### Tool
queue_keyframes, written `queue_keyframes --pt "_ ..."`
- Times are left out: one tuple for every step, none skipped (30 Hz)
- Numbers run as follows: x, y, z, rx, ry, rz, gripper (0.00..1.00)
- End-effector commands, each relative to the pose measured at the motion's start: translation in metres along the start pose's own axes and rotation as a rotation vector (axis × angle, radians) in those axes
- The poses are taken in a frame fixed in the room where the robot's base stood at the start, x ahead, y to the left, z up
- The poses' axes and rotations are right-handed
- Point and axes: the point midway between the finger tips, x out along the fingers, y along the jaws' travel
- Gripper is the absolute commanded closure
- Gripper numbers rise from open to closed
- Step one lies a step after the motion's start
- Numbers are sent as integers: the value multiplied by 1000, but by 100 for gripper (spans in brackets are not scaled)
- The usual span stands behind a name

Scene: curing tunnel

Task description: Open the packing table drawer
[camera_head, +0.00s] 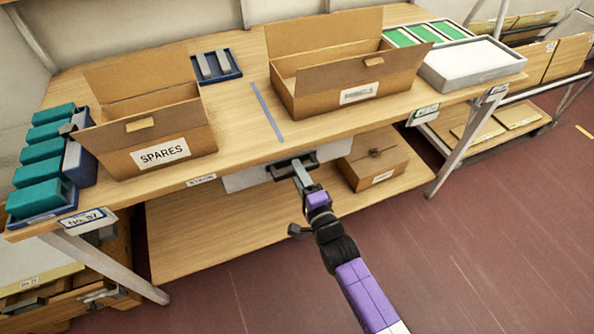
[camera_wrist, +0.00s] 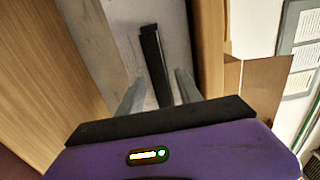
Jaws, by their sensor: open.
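The packing table (camera_head: 240,125) has a pale grey drawer (camera_head: 244,179) under its front edge, and the drawer looks shut. Its dark bar handle (camera_head: 281,170) is partly hidden by my gripper (camera_head: 301,172) in the head view. In the wrist view the black handle (camera_wrist: 152,52) runs lengthwise against the grey drawer front (camera_wrist: 105,45). My gripper (camera_wrist: 160,78) is open there, with one finger on each side of the handle. I cannot tell whether either finger touches it.
A SPARES box (camera_head: 160,128), a second open box (camera_head: 345,75) and a blue tray (camera_head: 236,75) stand on the tabletop. A closed carton (camera_head: 372,163) sits on the lower shelf (camera_head: 215,225), right of the drawer. The red floor (camera_head: 480,235) in front is clear.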

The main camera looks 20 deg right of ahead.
Motion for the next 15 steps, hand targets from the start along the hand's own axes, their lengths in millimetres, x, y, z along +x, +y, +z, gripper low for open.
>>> queue_keyframes --pt "5 0 0 0 0 -1 58" --pt "7 0 0 0 0 -1 58" --pt "9 0 0 0 1 0 58" --pt "10 0 0 0 1 0 58" --pt "10 0 0 0 0 1 58" --pt "11 0 0 0 1 1 58" --pt "12 0 0 0 0 1 58" --pt "12 0 0 -1 0 1 58" --pt "12 0 0 -1 0 1 58" --pt "12 0 0 -1 0 1 58" --pt "12 0 0 -1 0 1 58" --pt "12 0 0 -1 0 0 58" --pt "11 0 0 -1 0 0 58" --pt "11 0 0 -1 0 0 64" --pt "11 0 0 -1 0 0 72"
